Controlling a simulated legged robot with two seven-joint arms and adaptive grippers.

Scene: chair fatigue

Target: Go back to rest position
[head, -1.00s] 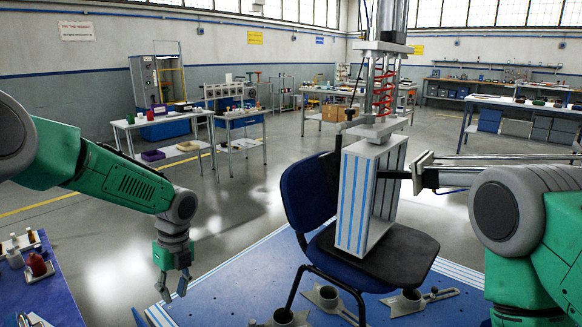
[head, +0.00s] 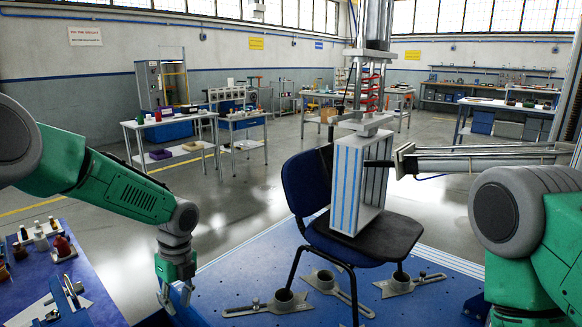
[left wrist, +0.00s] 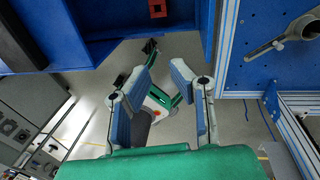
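My left arm (head: 130,185) reaches in from the left in the head view and bends down to my left gripper (head: 176,300). The gripper hangs fingers down between the blue bench and the blue platform. In the left wrist view my left gripper (left wrist: 162,90) is open, with its blue-padded fingers apart and nothing between them. My right arm (head: 520,215) shows only in part at the right edge of the head view. The right gripper is out of view.
A dark blue chair (head: 308,185) stands on the blue platform (head: 225,290) under a press, with a grey block (head: 345,185) on its seat. A bench (head: 85,275) with small bottles and a clipboard is close at left. Open floor (head: 250,185) lies behind.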

